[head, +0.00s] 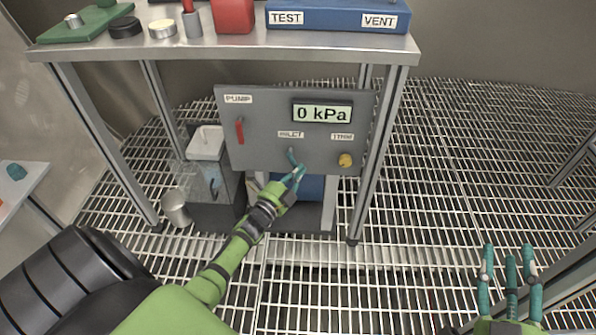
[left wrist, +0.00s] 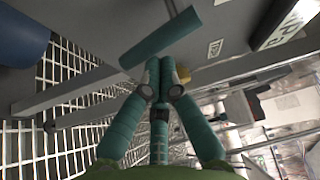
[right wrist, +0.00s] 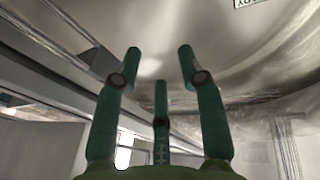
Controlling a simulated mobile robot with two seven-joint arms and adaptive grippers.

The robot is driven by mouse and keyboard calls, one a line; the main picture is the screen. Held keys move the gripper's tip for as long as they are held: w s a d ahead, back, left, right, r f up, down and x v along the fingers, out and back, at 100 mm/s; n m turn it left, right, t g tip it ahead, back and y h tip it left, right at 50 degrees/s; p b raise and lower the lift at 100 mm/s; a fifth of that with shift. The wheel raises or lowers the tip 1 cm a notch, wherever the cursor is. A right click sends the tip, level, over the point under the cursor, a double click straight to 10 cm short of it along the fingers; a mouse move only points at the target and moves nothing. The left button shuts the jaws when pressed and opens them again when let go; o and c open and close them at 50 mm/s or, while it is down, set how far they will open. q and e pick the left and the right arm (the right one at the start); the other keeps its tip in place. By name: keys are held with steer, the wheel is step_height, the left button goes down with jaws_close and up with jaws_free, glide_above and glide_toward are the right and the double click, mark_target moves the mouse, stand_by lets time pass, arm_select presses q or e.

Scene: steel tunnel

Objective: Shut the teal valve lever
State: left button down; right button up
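The teal valve lever (head: 291,157) is on the grey panel (head: 265,110), below the INLET label. In the left wrist view the lever (left wrist: 160,40) is a teal bar lying slantwise across the picture just beyond the fingertips. My left gripper (head: 299,172) is at the lever's lower end, its fingers drawn together with nothing seen between them; it also shows in the left wrist view (left wrist: 160,64). I cannot tell whether the tips touch the lever. My right gripper (head: 508,250) is open and empty, far to the right of the panel; it also shows in the right wrist view (right wrist: 158,65).
The panel has a red PUMP lever (head: 239,131), a yellow knob (head: 345,160) and a display (head: 322,113) reading 0 kPa. A steel table (head: 240,45) stands above it, with legs either side. A bucket (head: 176,208) stands at left.

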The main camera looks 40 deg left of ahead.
arm_select(q)
steer(key=shift+s+a+f+m+g+p, duration=0.15)
steer(key=shift+a+m+g+p, duration=0.2)
steer(key=shift+m+p, duration=0.35)
arm_select(e)
step_height(320, 180, down, 8)
steer(key=d+m+g+h, duration=0.1)
steer(key=d+g+h, duration=0.1)
steer(key=g, duration=0.2)
steer(key=shift+d+h, duration=0.25)
steer(key=shift+h, duration=0.05)
steer(key=shift+s+d+f+g, duration=0.1)
steer(key=shift+d+f+g, duration=0.05)
steer(key=shift+f+g, duration=0.45)
steer(key=shift+s+d+f+g, duration=0.1)
steer(key=shift+d+f+g, duration=0.05)
steer(key=shift+f, duration=0.2)
steer(key=shift+s+d+f+g, duration=0.1)
steer(key=shift+f+g, duration=0.05)
steer(key=shift+f, duration=0.2)
stand_by(1.2)
arm_select(q)
steer(key=shift+s+f, duration=0.1)
steer(key=s, duration=1.2)
steer(key=shift+d+r, duration=0.15)
steer(key=shift+r, duration=0.05)
steer(key=shift+w, duration=0.1)
